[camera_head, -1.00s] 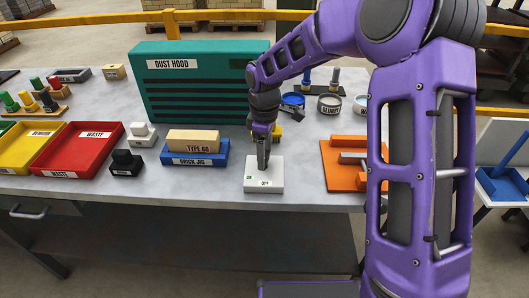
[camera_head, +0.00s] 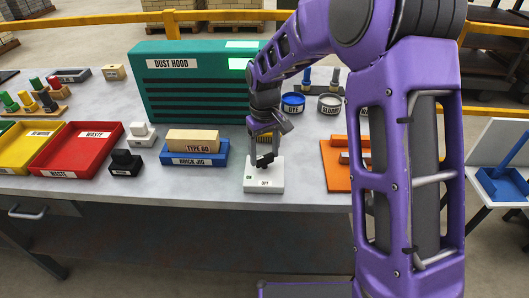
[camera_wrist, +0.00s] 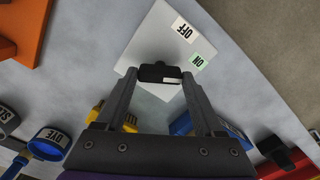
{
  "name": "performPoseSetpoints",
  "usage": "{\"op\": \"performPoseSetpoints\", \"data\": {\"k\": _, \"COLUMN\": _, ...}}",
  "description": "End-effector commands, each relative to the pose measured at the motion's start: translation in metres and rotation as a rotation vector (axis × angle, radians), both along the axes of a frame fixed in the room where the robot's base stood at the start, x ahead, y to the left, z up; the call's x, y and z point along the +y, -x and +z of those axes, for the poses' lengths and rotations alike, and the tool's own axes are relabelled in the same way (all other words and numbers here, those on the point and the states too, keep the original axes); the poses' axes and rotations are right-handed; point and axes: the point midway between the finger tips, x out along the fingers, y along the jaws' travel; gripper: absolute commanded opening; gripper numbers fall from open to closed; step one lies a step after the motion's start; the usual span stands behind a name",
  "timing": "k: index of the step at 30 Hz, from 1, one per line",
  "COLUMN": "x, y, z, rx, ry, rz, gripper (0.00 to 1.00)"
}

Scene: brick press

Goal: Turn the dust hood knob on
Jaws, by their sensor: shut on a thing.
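The white switch box (camera_head: 263,182) stands near the table's front edge, below the green dust hood (camera_head: 190,95). In the wrist view the box (camera_wrist: 160,35) shows a white OFF label and a green ON label. The black knob (camera_wrist: 160,72) is on the box, with a small white mark near its right end. My gripper (camera_wrist: 158,78) is shut on the knob, one finger at each end. In the head view my gripper (camera_head: 264,158) comes down from above and partly hides the knob. Two panels at the hood's right are bright green.
Left of the box is a blue brick jig (camera_head: 190,160) with a tan brick on it. An orange fixture (camera_head: 336,178) stands to the right. Behind my gripper are a yellow thing and the blue DYE dish (camera_head: 293,103). Bare table lies around the box.

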Motion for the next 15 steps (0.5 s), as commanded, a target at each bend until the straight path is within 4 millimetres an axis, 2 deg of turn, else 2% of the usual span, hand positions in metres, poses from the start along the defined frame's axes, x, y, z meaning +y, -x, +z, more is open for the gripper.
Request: {"op": "performPoseSetpoints", "data": {"k": 15, "x": 0.0002, "y": -0.0006, "z": 0.0011, "rx": -0.002, "ry": -0.001, "rz": -0.057, "gripper": 0.14}}
